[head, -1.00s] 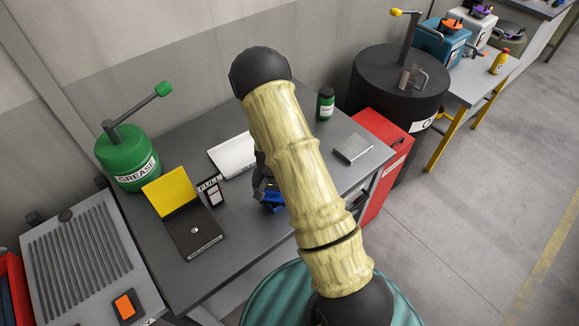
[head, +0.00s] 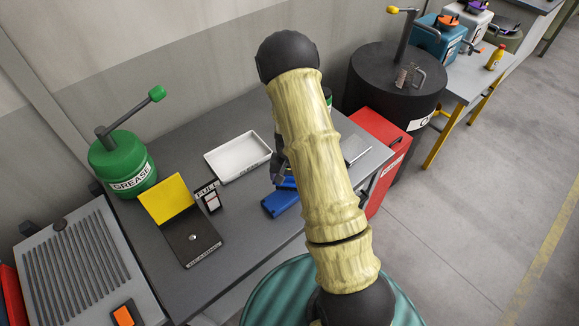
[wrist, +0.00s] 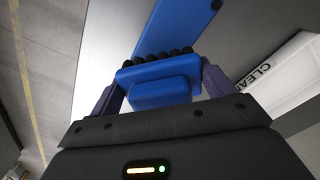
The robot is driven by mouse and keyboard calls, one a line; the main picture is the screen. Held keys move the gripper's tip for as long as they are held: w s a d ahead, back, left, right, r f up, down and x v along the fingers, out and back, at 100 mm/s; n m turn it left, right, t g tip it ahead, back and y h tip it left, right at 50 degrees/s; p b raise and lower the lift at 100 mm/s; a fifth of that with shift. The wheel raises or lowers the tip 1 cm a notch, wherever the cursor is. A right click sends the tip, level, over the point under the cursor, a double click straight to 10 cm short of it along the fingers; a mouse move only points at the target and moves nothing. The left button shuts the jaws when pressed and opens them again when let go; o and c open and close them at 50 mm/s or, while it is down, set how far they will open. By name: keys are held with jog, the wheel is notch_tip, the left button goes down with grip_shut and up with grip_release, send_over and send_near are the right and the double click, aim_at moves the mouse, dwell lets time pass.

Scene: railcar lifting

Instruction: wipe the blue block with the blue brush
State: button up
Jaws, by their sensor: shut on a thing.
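My gripper (wrist: 160,95) is shut on the blue brush (wrist: 160,92), which has a row of black bristles along its far edge. In the wrist view the bristles are at the near end of the long blue block (wrist: 180,28); I cannot tell if they touch it. In the head view the blue block (head: 281,204) lies on the grey table, partly covered by my arm. Only a sliver of the brush (head: 287,183) shows there, just behind the block, and my gripper (head: 279,172) is mostly hidden by the arm.
An empty white tray (head: 212,164) lies behind and left of the block. A black stand with a yellow plate (head: 168,197) and a small "FULL" sign (head: 210,198) stand left. A green grease can (head: 122,165) is at the far left. A metal plate (head: 357,147) lies right of my arm.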

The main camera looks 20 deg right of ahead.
jog(key=shift+s+r+p, duration=0.15)
jog(key=shift+r+p, duration=0.15)
jog(key=shift+r, duration=0.25)
jog(key=shift+s+r+p, duration=0.15)
jog(key=shift+r+p, duration=0.1)
jog(key=shift+r, duration=0.25)
jog(key=shift+w+d+r+p, duration=0.15)
jog(key=shift+r+p, duration=0.4)
jog(key=shift+r, duration=0.1)
notch_tip(320, 180, up, 2)
jog(key=shift+p, duration=0.6)
jog(key=shift+r, duration=0.1)
